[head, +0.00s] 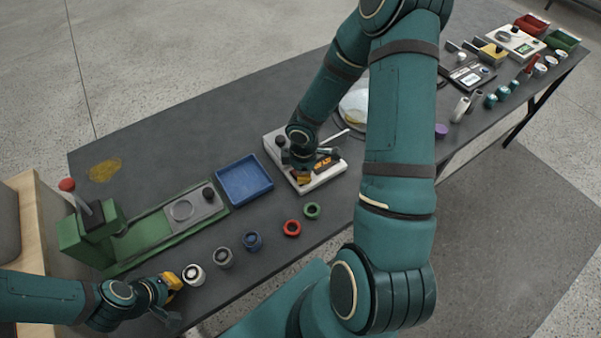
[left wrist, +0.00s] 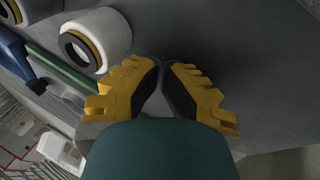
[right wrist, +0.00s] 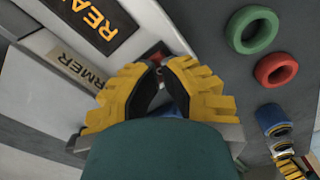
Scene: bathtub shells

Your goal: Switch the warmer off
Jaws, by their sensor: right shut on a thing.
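The warmer (head: 331,173) is a white box on the dark table, with dark label plates on it. In the right wrist view its pale body (right wrist: 150,22) shows plates reading partly "REA" and "RMER". My right gripper (head: 303,178) is down at the warmer's front side. Its yellow fingers (right wrist: 164,68) are closed together on a small part, seemingly the warmer's switch, which they mostly hide. A small red patch shows just beyond the fingertips. The switch's position cannot be told. My left gripper (left wrist: 163,66) is shut and empty, beside a white ring (left wrist: 98,40) near the table's front edge.
A blue tray (head: 244,180) stands left of the warmer. A green press (head: 90,232) is at the far left. Red (head: 291,228) and green (head: 312,210) rings lie in front of the warmer. A round clear-topped thing (head: 354,105) is behind my right arm.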

